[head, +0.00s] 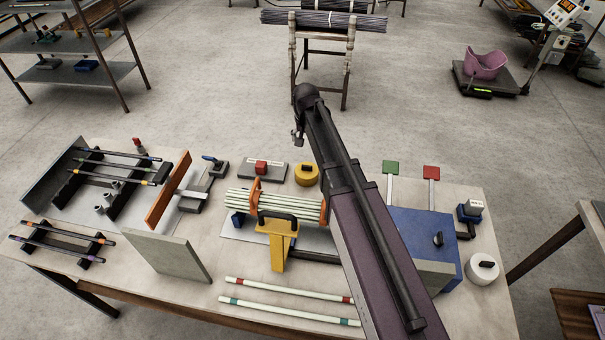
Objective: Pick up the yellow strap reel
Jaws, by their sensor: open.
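My arm reaches across the table from the lower right, passing just right of the reel. My gripper (298,137) hangs small and dark at the arm's far end, above and beyond the reel in the picture. It is open and apart from the reel. Its fingers are too small to show in detail.
A bundle of pale rods (277,206) lies in an orange-ended cradle in front of the reel. A yellow clamp stand (278,243) stands nearer. A blue box (422,240) and a white reel (483,267) are at the right. A rack (323,22) stands beyond the table.

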